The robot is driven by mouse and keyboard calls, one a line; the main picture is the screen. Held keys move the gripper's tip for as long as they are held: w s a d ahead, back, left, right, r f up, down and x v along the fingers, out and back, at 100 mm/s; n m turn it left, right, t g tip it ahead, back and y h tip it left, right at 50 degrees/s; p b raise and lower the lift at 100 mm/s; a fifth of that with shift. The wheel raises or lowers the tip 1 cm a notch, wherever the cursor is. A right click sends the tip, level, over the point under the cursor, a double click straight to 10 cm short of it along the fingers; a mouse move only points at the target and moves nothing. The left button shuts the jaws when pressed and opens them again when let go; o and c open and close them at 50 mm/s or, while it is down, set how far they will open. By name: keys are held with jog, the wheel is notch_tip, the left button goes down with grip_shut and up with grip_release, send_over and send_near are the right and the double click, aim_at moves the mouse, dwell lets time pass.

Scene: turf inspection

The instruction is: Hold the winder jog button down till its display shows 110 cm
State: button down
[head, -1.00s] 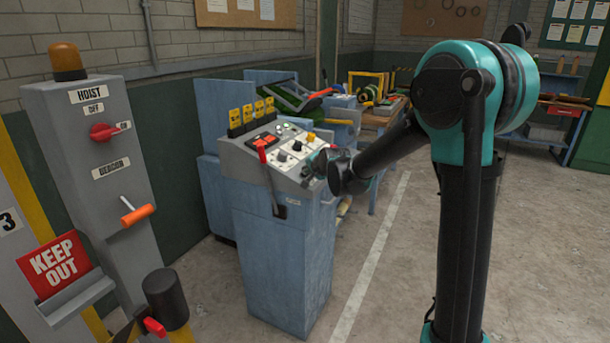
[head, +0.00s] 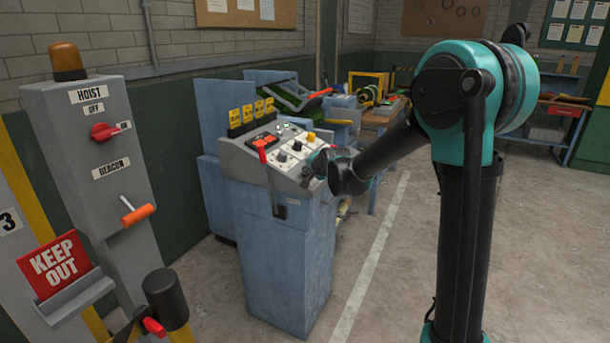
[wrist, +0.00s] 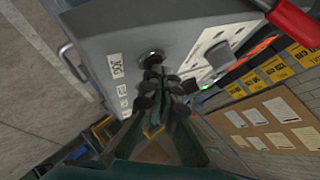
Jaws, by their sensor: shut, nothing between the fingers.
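The grey control console (head: 265,160) stands on a blue pedestal in the head view. In the wrist view its panel carries a JOG label (wrist: 117,66) beside a dark round jog button (wrist: 151,58). My gripper (wrist: 153,68) is shut and empty, with its fingertips at the jog button and covering part of it. I cannot tell whether they touch it or whether it is pressed. In the head view my gripper (head: 312,168) is at the right end of the panel. No readable length display shows in either view.
A red lever (head: 262,148), knobs (head: 296,145) and yellow tags (head: 250,111) crowd the panel. The hoist post (head: 95,140) with an orange handle stands at the left. A workbench (head: 385,115) is behind. The floor to the right is open.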

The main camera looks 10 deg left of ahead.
dwell(0.7)
jog(key=shift+s+d+r, duration=0.1)
jog(key=shift+d+r, duration=0.2)
jog(key=shift+r, duration=0.6)
jog(key=shift+s+d+r, duration=0.1)
jog(key=shift+d+r, duration=0.15)
jog(key=shift+r, duration=0.55)
jog(key=shift+s+d+r, duration=0.1)
jog(key=shift+d+r, duration=0.2)
jog(key=shift+r, duration=0.45)
jog(key=shift+s+d+r, duration=0.1)
jog(key=shift+d+r, duration=0.15)
jog(key=shift+r, duration=0.55)
